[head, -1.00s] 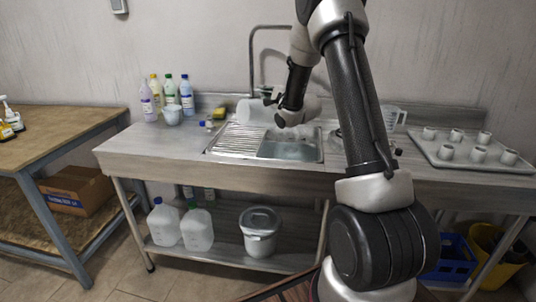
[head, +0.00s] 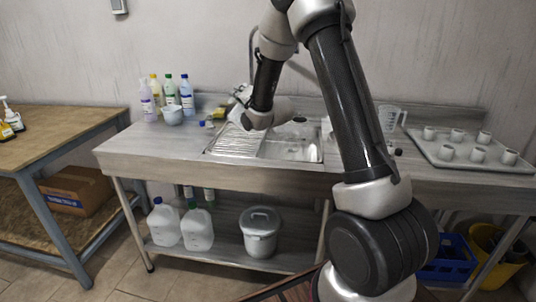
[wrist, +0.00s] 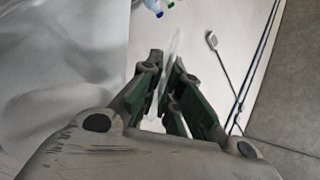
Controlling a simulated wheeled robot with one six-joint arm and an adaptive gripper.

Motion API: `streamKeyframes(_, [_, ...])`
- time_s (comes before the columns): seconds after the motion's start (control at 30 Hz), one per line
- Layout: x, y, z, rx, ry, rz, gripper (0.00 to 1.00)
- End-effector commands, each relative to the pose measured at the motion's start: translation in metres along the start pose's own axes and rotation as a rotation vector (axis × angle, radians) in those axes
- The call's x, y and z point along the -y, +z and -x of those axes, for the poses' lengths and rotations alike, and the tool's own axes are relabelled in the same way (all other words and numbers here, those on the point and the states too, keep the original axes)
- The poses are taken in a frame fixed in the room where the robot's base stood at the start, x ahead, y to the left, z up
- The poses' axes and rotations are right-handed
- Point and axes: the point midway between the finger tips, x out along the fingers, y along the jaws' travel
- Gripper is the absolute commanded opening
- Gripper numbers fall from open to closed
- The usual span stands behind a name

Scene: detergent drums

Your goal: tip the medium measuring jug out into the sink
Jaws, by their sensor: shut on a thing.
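My gripper (wrist: 165,85) is shut on a thin, clear, pale piece (wrist: 172,55) in the wrist view, which I take to be part of the medium measuring jug. In the head view my gripper (head: 240,96) is raised at the back of the counter, over the left side of the sink. My wrist hides most of the jug there, so I cannot tell its tilt or contents. The steel sink has a ribbed drainboard (head: 236,143) on the left and a basin (head: 292,150) on the right. My arm partly covers the tap.
Several bottles (head: 170,92) and a small pale jug (head: 172,115) stand left of the sink. A larger clear jug (head: 390,116) stands to the right, beside a tray (head: 455,158) of cups. A lidded bucket (head: 260,232) and plastic jugs (head: 180,226) sit on the shelf below.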

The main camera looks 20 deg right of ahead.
Motion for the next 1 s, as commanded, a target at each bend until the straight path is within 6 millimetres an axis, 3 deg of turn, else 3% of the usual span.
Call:
streamKeyframes(0.13, [0.000, 0.017, 0.000, 0.006, 0.001, 0.206, 0.00])
streamKeyframes(0.43, [0.004, 0.012, 0.000, 0.005, -0.001, 0.259, 0.00])
streamKeyframes(0.8, [0.031, -0.009, 0.000, 0.017, -0.001, 0.836, 0.00])
streamKeyframes(1.0, [0.032, -0.011, -0.001, 0.020, 0.000, 0.892, 0.00])
